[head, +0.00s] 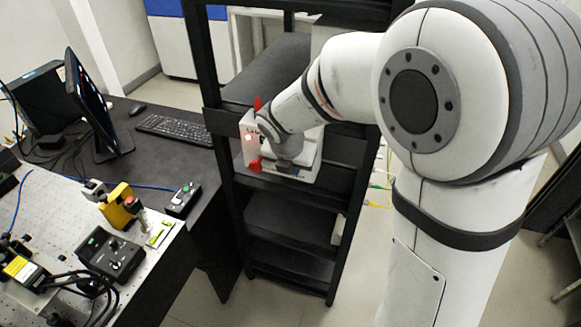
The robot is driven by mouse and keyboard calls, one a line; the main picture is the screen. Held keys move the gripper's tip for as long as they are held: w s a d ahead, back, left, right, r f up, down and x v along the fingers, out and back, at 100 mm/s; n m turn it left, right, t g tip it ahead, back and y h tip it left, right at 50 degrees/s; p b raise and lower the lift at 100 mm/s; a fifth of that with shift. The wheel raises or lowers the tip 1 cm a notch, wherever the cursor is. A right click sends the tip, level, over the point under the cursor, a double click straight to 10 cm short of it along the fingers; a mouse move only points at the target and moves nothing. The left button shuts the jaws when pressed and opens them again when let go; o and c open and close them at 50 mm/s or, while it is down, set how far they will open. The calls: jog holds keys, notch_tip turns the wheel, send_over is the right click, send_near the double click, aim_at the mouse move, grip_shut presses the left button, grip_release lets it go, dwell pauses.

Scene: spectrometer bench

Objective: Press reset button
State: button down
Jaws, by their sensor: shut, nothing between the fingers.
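No button can be made out with a reset label. A white box (309,173) with red pieces at its left side stands on a shelf of the black rack. A small red glow (248,137) shows on its left face. My arm reaches over from the right, and its wrist is in front of this box, covering much of it. My gripper's fingers are hidden behind the wrist; whether they touch the box cannot be told. A small black control box (184,198) with coloured buttons lies on the desk at the left.
The black rack (296,225) has uprights and shelves close around my wrist. At the left are a monitor (92,105), a keyboard (174,131) and a perforated bench (50,205) with a black controller (110,255) and a yellow device (119,206). Cables hang right of the rack.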

jog(key=shift+w+d+r+p, duration=0.2)
jog(key=shift+w+p, duration=0.35)
jog(key=shift+w, duration=0.1)
jog(key=s+a+r+b, duration=0.1)
jog(key=s+a+r, duration=0.1)
jog(key=s+r, duration=0.5)
jog(key=shift+a+v, duration=0.2)
jog(key=shift+v, duration=0.85)
